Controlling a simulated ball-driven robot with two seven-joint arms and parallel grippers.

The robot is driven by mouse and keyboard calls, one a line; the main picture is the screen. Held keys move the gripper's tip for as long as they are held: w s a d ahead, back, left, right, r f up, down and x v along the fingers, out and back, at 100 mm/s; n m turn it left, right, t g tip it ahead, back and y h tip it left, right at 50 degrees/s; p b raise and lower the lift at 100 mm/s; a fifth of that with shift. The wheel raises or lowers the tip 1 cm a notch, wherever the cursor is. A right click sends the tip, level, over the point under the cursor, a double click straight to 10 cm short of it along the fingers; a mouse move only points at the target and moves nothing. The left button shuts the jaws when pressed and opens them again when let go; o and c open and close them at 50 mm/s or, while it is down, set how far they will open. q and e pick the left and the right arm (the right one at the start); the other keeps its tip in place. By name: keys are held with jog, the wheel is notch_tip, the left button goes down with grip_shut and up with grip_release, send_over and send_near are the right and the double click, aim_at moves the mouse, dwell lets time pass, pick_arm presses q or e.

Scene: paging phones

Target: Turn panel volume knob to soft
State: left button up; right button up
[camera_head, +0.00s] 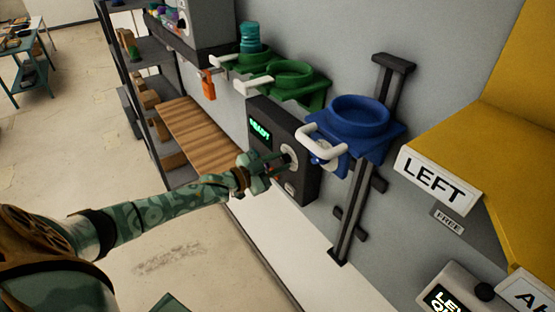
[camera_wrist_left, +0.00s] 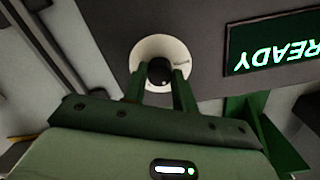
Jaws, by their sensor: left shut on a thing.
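The dark panel (camera_head: 265,120) is on the grey wall, with a lit green READY display (camera_head: 260,132). Its volume knob (camera_head: 286,158) is dark and sits on a pale round dial (camera_head: 291,152). In the left wrist view the dark knob (camera_wrist_left: 159,72) shows at the centre of the pale dial (camera_wrist_left: 145,50), and the READY display (camera_wrist_left: 270,47) appears upside down. My left gripper (camera_head: 276,164) is at the panel, its two green fingers shut on the knob; they also show in the wrist view (camera_wrist_left: 159,88). The dial's markings are too small to read. My right gripper is not in view.
A blue cup-like holder (camera_head: 360,112) with a white handle stands right of the panel on a dark rail. Green holders (camera_head: 290,78) are above it. A yellow bin (camera_head: 500,110) with a LEFT sign is at the right. A wooden shelf (camera_head: 205,135) is left.

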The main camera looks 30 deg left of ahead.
pick_arm(q)
jog(key=shift+f+n+p, duration=0.1)
jog(key=shift+n+p, duration=0.2)
jog(key=shift+n, duration=0.7)
jog(key=o, duration=1)
jog(key=shift+c, duration=0.2)
jog(key=b+v, duration=0.1)
jog(key=v, duration=1.5)
jog(key=shift+a+b, duration=0.25)
jog(key=shift+b, duration=0.05)
jog(key=shift+s, duration=0.1)
